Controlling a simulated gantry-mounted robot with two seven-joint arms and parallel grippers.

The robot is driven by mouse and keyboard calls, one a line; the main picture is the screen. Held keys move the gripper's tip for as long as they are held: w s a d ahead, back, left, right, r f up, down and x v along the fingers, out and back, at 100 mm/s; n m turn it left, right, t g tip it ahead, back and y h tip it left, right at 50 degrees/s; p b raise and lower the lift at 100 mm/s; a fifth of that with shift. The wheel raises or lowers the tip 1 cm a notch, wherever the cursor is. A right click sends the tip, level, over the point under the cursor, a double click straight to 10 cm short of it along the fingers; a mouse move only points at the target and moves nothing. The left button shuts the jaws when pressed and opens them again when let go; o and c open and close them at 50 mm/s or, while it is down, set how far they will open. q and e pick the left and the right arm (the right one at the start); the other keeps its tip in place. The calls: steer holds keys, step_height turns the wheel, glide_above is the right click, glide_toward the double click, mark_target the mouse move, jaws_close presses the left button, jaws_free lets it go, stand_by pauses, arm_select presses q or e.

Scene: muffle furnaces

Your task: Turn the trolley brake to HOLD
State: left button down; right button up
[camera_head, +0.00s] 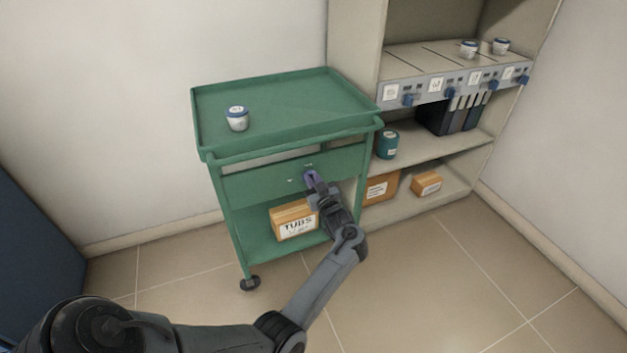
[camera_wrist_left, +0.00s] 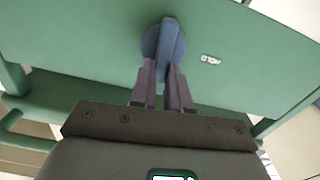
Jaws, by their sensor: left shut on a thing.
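The green trolley (camera_head: 228,187) stands against the wall, with a brake knob on its front panel. The brake knob (camera_wrist_left: 151,42) is a blue disc with a raised bar, which points nearly straight up and down in the left wrist view. A small white label (camera_wrist_left: 210,59), which seems to read HOLD, is on the panel to the right of the knob there. My left gripper (camera_head: 313,186) reaches the panel; in the left wrist view its fingers (camera_wrist_left: 164,82) are shut on the knob's bar from both sides. In the head view, the gripper mostly hides the knob. My right gripper is not in view.
A white tub (camera_head: 237,121) stands on the trolley's top tray. A TUBS box (camera_head: 294,222) sits on its lower shelf, close to my left arm. Shelving (camera_head: 449,146) with a row of blue-knobbed controls stands at the right. The floor in front is clear.

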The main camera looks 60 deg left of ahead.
arm_select(q)
steer(key=n+b, duration=0.1)
steer(key=n, duration=0.4)
steer(key=s+f+n+b, duration=0.1)
steer(key=n, duration=0.4)
steer(key=f+n+b, duration=0.1)
steer(key=n, duration=0.5)
steer(key=shift+s+a+b, duration=0.15)
steer(key=shift+s+b, duration=0.15)
steer(key=shift+s, duration=0.1)
steer(key=shift+n, duration=0.4)
steer(key=c, duration=1.1)
jaws_free()
